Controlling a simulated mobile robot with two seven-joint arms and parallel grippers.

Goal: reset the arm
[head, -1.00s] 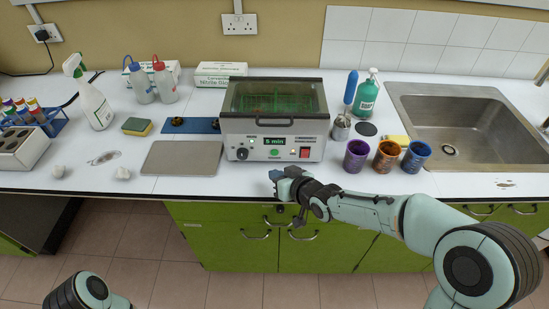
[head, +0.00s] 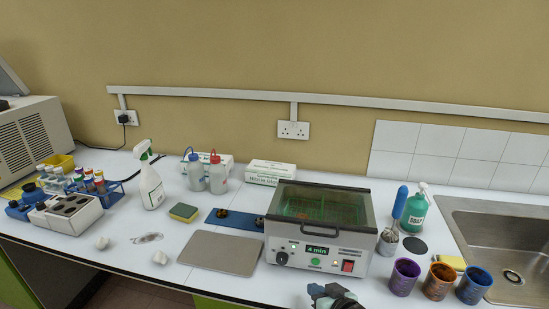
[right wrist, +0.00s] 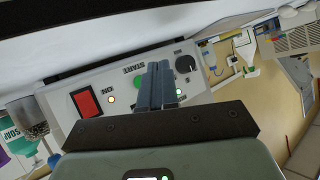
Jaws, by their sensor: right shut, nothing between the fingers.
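My right gripper (head: 333,296) shows at the bottom edge of the head view, in front of the grey bath unit (head: 318,222). Its two fingers are shut together with nothing between them, as the right wrist view (right wrist: 157,85) shows. The fingers point toward the unit's front panel, which has a red switch, a green button marked START and a dark knob; the gap to the panel is hard to judge. The lid is down, and the display (head: 317,250) reads 4 min. My left gripper is out of view.
Three mugs, purple (head: 404,277), orange (head: 439,281) and blue (head: 474,286), stand right of the unit, beside the sink (head: 500,228). A grey plate (head: 219,254) lies to its left. A spray bottle (head: 151,183) and tube rack stand further left.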

